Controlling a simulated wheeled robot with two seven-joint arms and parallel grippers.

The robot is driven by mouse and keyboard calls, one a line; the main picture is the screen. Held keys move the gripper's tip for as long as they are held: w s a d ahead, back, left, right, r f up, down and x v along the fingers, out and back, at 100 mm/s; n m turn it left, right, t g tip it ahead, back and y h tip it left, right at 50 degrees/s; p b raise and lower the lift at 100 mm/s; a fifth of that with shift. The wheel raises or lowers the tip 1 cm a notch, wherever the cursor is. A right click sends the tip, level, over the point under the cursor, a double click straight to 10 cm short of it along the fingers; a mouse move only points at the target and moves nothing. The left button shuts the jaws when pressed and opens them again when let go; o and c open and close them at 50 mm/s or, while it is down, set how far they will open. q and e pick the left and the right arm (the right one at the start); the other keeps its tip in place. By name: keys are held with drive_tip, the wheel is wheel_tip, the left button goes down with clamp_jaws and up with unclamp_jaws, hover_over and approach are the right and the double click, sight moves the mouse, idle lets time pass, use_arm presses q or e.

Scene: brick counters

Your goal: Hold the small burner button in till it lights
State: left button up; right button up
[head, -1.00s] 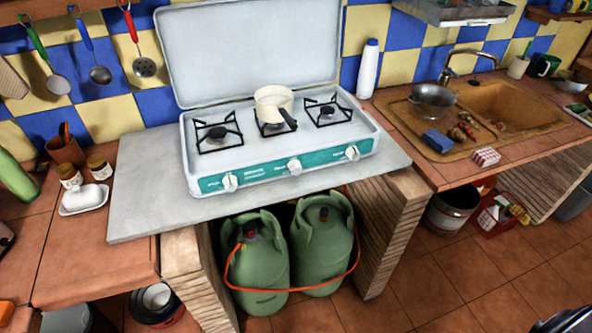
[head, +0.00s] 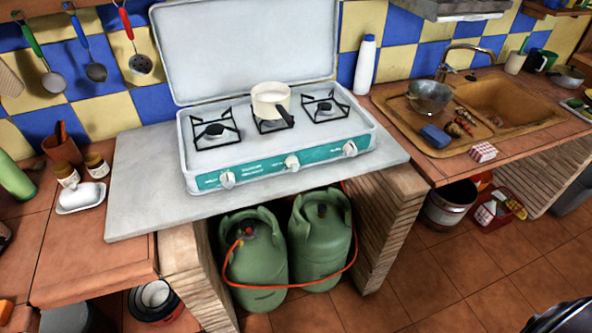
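A white camping stove (head: 262,160) with its lid (head: 245,50) raised stands on a grey slab. Its teal front panel has three white knobs: left (head: 227,180), middle (head: 292,163) and right (head: 350,149). I cannot make out a separate small button. Three burners show: left (head: 215,131), middle under a cream pan (head: 270,98), and right (head: 325,107). No flame is visible on any of them. The pan's dark handle points toward the front. Neither of my grippers is in view.
Two green gas bottles (head: 256,265) with an orange hose stand below the slab (head: 130,190). A butter dish (head: 82,197) and jars sit at the left. A white bottle (head: 365,65) stands right of the stove. The sink (head: 515,105) is further right.

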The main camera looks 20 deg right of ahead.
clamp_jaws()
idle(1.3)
